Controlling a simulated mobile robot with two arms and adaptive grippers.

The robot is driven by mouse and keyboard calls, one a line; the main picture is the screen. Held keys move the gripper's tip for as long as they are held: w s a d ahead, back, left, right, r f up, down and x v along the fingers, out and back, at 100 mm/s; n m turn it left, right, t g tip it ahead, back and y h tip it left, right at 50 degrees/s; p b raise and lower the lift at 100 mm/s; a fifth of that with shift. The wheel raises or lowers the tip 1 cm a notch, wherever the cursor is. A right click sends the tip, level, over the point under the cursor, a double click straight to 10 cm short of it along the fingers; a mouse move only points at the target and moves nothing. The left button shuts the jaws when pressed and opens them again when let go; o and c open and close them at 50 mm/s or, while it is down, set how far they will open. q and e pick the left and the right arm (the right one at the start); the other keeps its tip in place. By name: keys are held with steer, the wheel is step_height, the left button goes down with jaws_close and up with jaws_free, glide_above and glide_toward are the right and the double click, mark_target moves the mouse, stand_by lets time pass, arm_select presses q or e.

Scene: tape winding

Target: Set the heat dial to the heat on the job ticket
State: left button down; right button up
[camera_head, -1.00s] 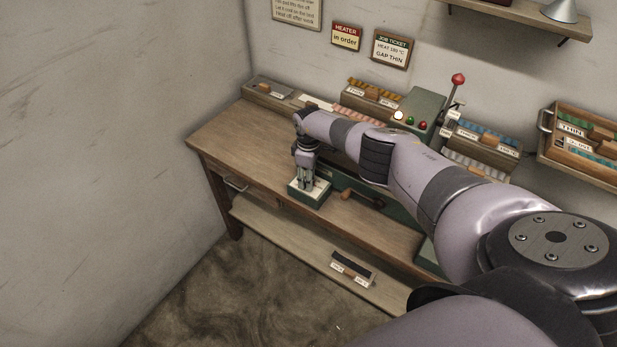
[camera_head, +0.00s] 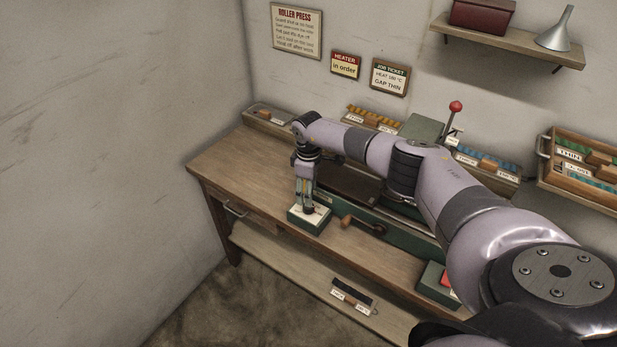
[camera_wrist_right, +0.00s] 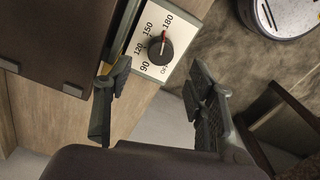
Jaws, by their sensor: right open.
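The heat dial (camera_wrist_right: 160,50) is a black knob on a white plate marked OFF, 90, 120, 150 and 180. Its red pointer (camera_wrist_right: 164,37) points at about 180. The plate tops a small green box (camera_head: 309,222) at the bench's front edge. The job ticket (camera_head: 390,78) on the wall appears to read HEAT 180 °C, GAP THIN. My right gripper (camera_head: 306,207) points down over the dial. In the right wrist view my right gripper (camera_wrist_right: 160,66) is open, its fingers apart on either side of the dial and not touching the knob. My left gripper is out of view.
The green roller press (camera_head: 415,222) with a crank handle (camera_head: 360,225) stands beside the dial box, partly behind my right arm. A red-knobbed lever (camera_head: 455,107) rises behind. Trays of strips line the back. Bare bench top (camera_head: 235,160) lies to the left.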

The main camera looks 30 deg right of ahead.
step_height(320, 180, up, 6)
steer(key=shift+f, duration=0.15)
stand_by(0.5)
